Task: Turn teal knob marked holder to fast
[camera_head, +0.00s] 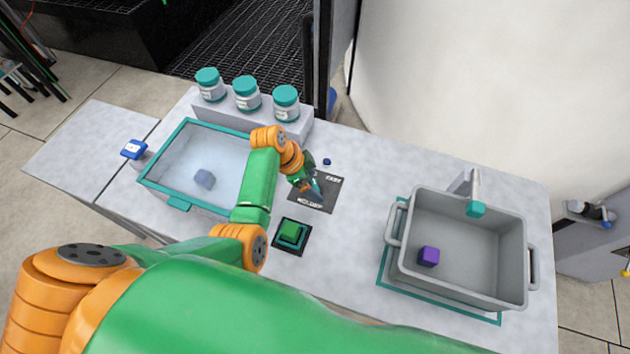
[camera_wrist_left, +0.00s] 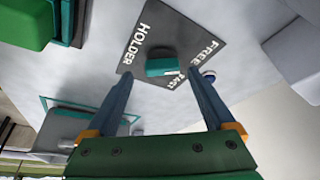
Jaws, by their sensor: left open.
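The teal knob (camera_wrist_left: 160,67) sits on a dark square plate (camera_wrist_left: 180,38) lettered HOLDER and FREE, with a smaller word, seemingly FAST, beside the knob. The knob looks like a short bar with a pale mark near one end. In the head view the plate (camera_head: 326,206) lies mid-table, and my gripper hides much of the knob. My left gripper (camera_head: 313,190) is open above the plate. In the left wrist view its two blue-grey fingers (camera_wrist_left: 160,76) appear on either side of the knob, with gaps; the height between them is unclear. My right gripper is not in view.
A teal-rimmed clear tote (camera_head: 160,160) stands left of the plate. A green block (camera_head: 291,231) sits on a small dark pad nearer me. A grey crate (camera_head: 505,295) holding a purple cube is at right. Teal-lidded jars (camera_head: 246,95) stand behind on a ledge.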

